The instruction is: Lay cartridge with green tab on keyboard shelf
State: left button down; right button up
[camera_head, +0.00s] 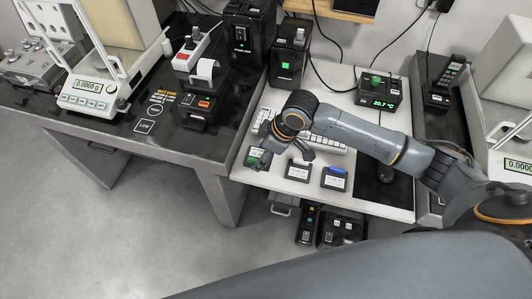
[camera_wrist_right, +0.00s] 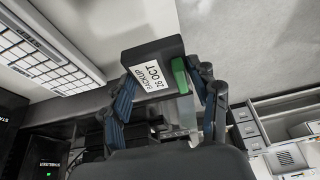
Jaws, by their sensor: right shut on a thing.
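The cartridge with the green tab (camera_wrist_right: 155,72) is dark, with a white label reading "BACKUP 26 OCT". It is gripped between the two fingers of my right gripper (camera_wrist_right: 170,100), the green tab beside one finger. In the head view, the cartridge (camera_head: 257,157) shows small at the white shelf's left edge, below my right gripper (camera_head: 264,146); whether it touches the shelf I cannot tell. The white keyboard shelf (camera_head: 395,203) bears the keyboard (camera_head: 325,139), partly hidden by my right arm. My left gripper is out of view.
A cartridge with a dark tab (camera_head: 298,171) and one with a blue tab (camera_head: 335,179) lie near the shelf's front. A black mat (camera_head: 374,190) is right of them. Black devices (camera_head: 289,60) stand behind. A dark weighing table (camera_head: 150,118) adjoins on the left.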

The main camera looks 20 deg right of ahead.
jog(key=w+f, duration=0.1)
jog(key=w+d+f, duration=0.1)
jog(key=f, duration=0.1)
jog(key=shift+w+d+f, duration=0.1)
jog(key=shift+w+f, duration=0.25)
jog(key=shift+f, duration=1.6)
jog(key=o, duration=1.2)
jog(key=shift+f, duration=0.1)
jog(key=shift+c, duration=0.2)
jog(key=v, duration=1.2)
jog(key=shift+d, duration=0.1)
